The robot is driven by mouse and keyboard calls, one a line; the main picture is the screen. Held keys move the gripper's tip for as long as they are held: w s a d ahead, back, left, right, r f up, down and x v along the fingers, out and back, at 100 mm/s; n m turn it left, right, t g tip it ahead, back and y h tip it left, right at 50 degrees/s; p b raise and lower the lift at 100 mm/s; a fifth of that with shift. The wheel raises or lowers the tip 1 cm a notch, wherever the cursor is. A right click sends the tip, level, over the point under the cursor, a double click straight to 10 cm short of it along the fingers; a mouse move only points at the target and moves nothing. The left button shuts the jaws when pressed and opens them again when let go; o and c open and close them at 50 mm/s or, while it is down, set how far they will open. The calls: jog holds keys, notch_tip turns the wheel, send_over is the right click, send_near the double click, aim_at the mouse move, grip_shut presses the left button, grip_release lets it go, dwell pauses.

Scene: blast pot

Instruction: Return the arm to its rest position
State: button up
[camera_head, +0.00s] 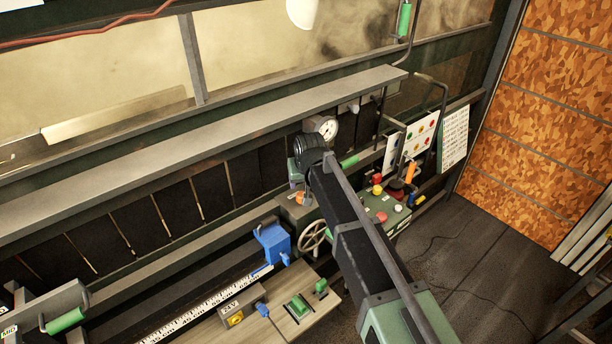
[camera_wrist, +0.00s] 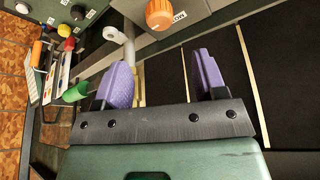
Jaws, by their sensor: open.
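My gripper (camera_wrist: 161,78) shows in the wrist view with its two purple fingers apart and nothing between them. A green handle (camera_wrist: 76,92) is beside the left finger, and a pale rod stands behind the fingers. In the head view my arm reaches from the lower right up to the control area at the centre. The orange knob (camera_head: 300,199) shows just left of the arm.
A gauge (camera_head: 328,128), a handwheel (camera_head: 312,236) and a green panel with buttons (camera_head: 385,212) crowd around the arm. A blue block (camera_head: 273,243) sits on the ruled rail at left. A long grey ledge (camera_head: 200,145) runs behind. Floor (camera_head: 480,250) at right is mostly clear, with cables.

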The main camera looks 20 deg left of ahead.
jog(key=s+d+f+m+g+b, duration=0.1)
jog(key=s+d, duration=0.5)
jog(key=d, duration=0.7)
jog(key=s+d+f+m+g+h+b, duration=0.1)
jog(key=s+d, duration=0.6)
jog(key=d, duration=0.7)
jog(key=s+d+f+m+g+h+b, duration=0.1)
jog(key=s+d+m, duration=0.3)
jog(key=d, duration=0.9)
jog(key=s+f, duration=0.1)
jog(key=s, duration=0.2)
jog(key=shift+d+f+g, duration=0.25)
jog(key=shift+g, duration=0.15)
